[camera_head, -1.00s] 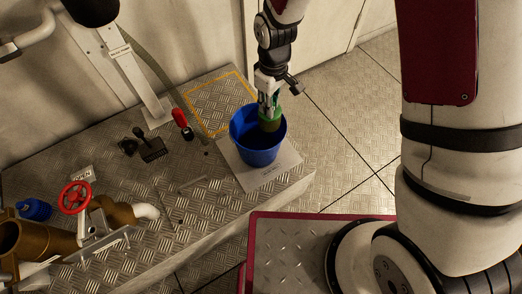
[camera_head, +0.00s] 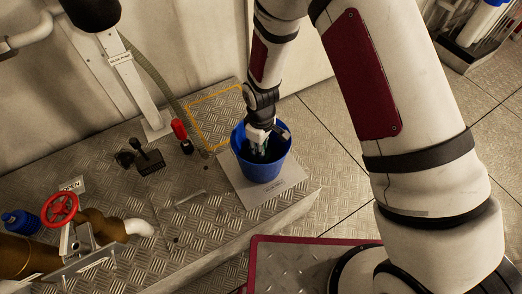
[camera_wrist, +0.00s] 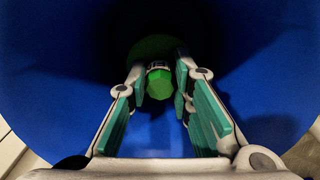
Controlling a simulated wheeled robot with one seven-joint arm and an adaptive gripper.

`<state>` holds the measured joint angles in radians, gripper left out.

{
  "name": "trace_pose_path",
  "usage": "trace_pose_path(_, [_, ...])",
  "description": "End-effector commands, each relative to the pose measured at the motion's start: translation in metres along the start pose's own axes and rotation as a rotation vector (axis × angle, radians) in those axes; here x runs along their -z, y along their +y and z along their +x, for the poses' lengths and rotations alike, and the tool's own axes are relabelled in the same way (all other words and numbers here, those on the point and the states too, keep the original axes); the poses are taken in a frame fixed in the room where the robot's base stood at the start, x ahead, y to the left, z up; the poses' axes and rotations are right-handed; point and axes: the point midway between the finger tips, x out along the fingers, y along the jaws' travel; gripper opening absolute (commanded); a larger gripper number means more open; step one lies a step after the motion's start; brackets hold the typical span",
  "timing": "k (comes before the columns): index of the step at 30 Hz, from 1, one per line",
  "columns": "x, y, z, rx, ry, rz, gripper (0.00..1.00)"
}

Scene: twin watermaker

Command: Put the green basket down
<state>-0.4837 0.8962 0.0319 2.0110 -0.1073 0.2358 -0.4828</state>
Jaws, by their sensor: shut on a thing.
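My gripper (camera_head: 260,148) reaches down into the blue bucket (camera_head: 262,172), with its fingers inside the rim. In the wrist view its two green-padded fingers close on the bright green knob of the green basket (camera_wrist: 159,84). A darker green round part of the basket shows beyond the knob, deep in shadow. In the head view the basket is hidden inside the bucket. Whether it touches the bucket's bottom cannot be told. The bucket's blue wall (camera_wrist: 50,85) surrounds the fingers in the wrist view.
The bucket stands on a pale sheet (camera_head: 284,190) near the metal platform's edge. A yellow outlined square (camera_head: 191,122) lies behind it. A red-handled part (camera_head: 180,131), a black lever block (camera_head: 149,160) and a red valve wheel (camera_head: 61,208) are to the left.

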Motion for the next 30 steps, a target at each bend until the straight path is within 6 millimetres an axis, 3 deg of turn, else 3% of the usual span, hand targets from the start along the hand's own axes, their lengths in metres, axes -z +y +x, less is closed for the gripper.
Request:
trace_pose_path(2, [0.0, 0.0, 0.01, 0.0, -0.001, 0.0, 0.0])
trace_pose_path(13, [0.0, 0.0, 0.013, 0.0, 0.0, 0.001, 0.0])
trace_pose_path(14, [0.0, 0.0, 0.013, 0.0, 0.0, 0.001, 0.23])
trace_pose_path(16, [0.0, 0.0, 0.012, 0.0, 0.0, 0.001, 0.39])
trace_pose_path(26, [0.0, 0.0, 0.011, 0.0, 0.0, 0.001, 0.4])
trace_pose_path(30, [0.0, 0.001, 0.001, -0.001, 0.001, 0.001, 0.4])
